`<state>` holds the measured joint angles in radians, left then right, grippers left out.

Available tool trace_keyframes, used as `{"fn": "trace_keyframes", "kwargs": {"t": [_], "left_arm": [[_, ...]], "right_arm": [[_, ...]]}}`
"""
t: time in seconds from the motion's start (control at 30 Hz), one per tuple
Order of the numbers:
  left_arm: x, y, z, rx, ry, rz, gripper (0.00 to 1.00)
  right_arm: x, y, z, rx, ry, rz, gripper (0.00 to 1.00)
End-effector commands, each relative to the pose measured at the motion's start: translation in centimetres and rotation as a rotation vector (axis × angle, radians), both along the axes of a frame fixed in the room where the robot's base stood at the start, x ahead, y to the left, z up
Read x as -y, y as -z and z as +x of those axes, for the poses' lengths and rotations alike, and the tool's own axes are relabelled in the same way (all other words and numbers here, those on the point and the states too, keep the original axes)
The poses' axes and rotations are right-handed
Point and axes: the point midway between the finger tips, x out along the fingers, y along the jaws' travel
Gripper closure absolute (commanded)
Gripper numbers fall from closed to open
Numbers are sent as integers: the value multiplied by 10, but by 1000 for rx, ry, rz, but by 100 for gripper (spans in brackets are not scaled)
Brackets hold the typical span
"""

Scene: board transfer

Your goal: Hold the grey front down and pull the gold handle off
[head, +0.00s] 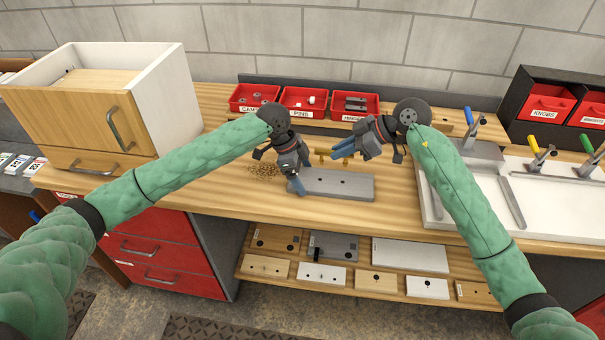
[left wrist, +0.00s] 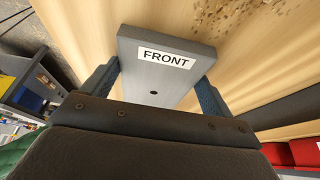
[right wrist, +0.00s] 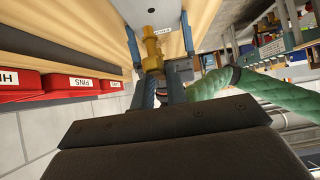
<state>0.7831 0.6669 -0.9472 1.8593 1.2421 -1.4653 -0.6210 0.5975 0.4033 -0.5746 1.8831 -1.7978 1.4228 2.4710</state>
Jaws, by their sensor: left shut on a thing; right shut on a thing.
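The grey front (head: 345,185) lies flat on the wooden bench. In the left wrist view the front (left wrist: 150,75) has a white FRONT label and one dark hole. My left gripper (head: 297,185) is shut on its left end, one finger along each side. The gold handle (head: 320,154) is just behind the front in the head view. My right gripper (head: 338,151) is shut on it. In the right wrist view the gold handle (right wrist: 152,52) sits between the fingers, near the grey board with a dark hole. I cannot tell whether the handle touches the front.
Red bins (head: 303,101) stand along the back of the bench. Wood shavings (head: 263,170) lie left of the front. A drawer cabinet (head: 120,105) stands at the left. A white-topped fixture with clamps (head: 555,190) is at the right. Several boards lie on the shelf (head: 315,285) below.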

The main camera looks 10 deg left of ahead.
Motion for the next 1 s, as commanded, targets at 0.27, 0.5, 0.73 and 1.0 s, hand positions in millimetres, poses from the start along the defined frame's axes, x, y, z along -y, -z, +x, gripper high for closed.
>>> {"fn": "trace_keyframes", "kwargs": {"t": [0.27, 0.5, 0.73, 1.0], "left_arm": [[0, 0, 0, 1, 0, 0, 45], [0, 0, 0, 1, 0, 0, 45], [0, 0, 0, 0, 0, 0, 45], [0, 0, 0, 0, 0, 0, 45]], "right_arm": [[-4, 0, 13, -1, 1, 1, 100], [-8, 0, 31, 1, 1, 1, 100], [-12, 0, 49, -1, 1, 1, 100], [-18, 0, 70, -1, 1, 0, 100]]}}
